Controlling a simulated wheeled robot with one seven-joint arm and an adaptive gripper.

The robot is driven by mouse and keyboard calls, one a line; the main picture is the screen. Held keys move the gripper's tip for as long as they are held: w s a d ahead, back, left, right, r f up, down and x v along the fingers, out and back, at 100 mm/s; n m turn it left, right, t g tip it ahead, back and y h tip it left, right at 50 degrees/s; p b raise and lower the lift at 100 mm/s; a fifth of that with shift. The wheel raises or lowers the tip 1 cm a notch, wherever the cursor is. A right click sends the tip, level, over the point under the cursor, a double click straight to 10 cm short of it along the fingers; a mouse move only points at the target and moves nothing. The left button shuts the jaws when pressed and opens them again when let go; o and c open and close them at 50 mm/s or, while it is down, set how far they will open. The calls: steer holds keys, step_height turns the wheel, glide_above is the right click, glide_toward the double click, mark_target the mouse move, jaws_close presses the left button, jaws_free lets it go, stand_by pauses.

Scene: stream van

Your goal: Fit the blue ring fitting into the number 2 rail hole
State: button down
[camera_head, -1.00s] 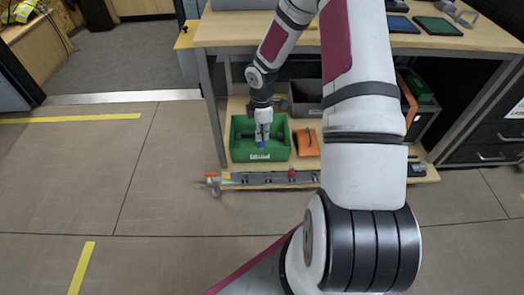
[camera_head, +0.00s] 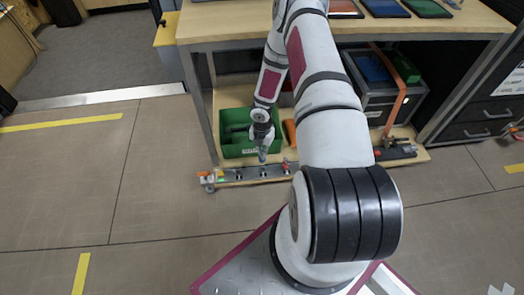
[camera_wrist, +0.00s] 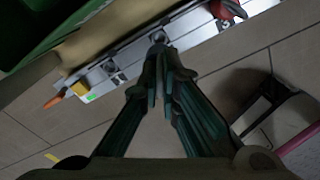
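The grey rail (camera_head: 245,174) lies along the front edge of the low shelf. My gripper (camera_head: 262,158) points down just over the rail. In the wrist view, its fingertips (camera_wrist: 168,62) are close together, just below another round spot (camera_wrist: 158,36) on the rail. The blue ring fitting cannot be made out now; anything between the fingertips is too dark and small to tell. I cannot tell whether the tips touch the rail.
A green bin (camera_head: 228,148) stands right behind the rail. A red part (camera_wrist: 228,10) sits on the rail to the right of my gripper. An orange and yellow piece (camera_head: 204,174) marks its left end. A grey crate (camera_head: 376,98) stands at right; the front floor is clear.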

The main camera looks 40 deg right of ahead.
mark_target(262, 162)
steer(key=shift+f, duration=0.1)
steer(key=shift+f+b, duration=1.85)
steer(key=shift+f, duration=0.5)
steer(key=shift+f+b, duration=1.05)
steer(key=shift+f, duration=0.35)
steer(key=c, duration=1.7)
jaws_free()
step_height(262, 162, up, 12)
steer(key=shift+r, duration=0.1)
